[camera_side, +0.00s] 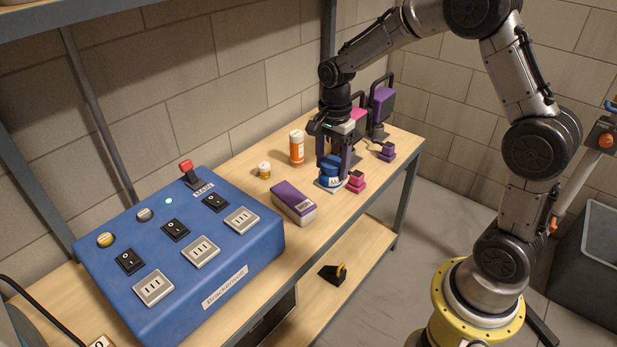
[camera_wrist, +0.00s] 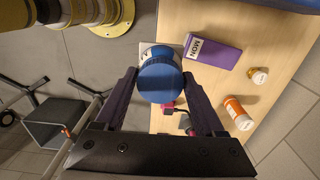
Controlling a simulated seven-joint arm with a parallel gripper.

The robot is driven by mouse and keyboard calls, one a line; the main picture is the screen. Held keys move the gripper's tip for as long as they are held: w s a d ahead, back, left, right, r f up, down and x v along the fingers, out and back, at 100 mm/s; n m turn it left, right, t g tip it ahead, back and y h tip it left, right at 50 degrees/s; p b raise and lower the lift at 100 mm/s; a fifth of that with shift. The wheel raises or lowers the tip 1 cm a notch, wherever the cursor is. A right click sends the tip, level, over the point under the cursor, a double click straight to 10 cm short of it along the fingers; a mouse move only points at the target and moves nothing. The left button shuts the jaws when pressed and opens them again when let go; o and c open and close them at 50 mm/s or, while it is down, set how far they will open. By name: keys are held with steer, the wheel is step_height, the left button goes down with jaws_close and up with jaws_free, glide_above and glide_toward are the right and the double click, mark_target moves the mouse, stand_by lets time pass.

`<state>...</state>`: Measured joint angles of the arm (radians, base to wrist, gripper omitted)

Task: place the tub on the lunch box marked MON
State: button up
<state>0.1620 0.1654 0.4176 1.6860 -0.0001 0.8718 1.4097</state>
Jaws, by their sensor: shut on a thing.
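The tub (camera_side: 330,172) has a blue lid and a pale label. In the side view it is upright at or just above a thin white pad (camera_side: 327,187). My gripper (camera_side: 337,160) points down with its fingers shut on the tub's sides. In the wrist view the round lid (camera_wrist: 160,82) sits between the fingertips of my gripper (camera_wrist: 160,76). The lunch box (camera_side: 293,203) is purple and pale grey, with its top clear, to the left of the tub. The wrist view shows its MON label, and the box (camera_wrist: 214,52) lies apart from the tub.
An orange bottle (camera_side: 297,147) and a small amber jar (camera_side: 264,170) stand behind the lunch box. A blue switch panel (camera_side: 180,250) fills the bench's left.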

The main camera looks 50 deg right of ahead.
steer(key=shift+a, duration=0.35)
steer(key=shift+w+f, duration=0.15)
steer(key=shift+w, duration=0.2)
steer(key=w+f, duration=0.3)
steer(key=w, duration=0.1)
steer(key=w+d+f, duration=0.1)
steer(key=w+f, duration=0.2)
steer(key=w, duration=0.1)
steer(key=w+d+f, duration=0.1)
steer(key=w+f, duration=0.2)
steer(key=w, duration=0.2)
steer(key=shift+w+f, duration=0.1)
steer(key=shift+f, duration=1.7)
steer(key=shift+f, duration=0.15)
steer(key=o, duration=1.6)
steer(key=shift+c, duration=0.2)
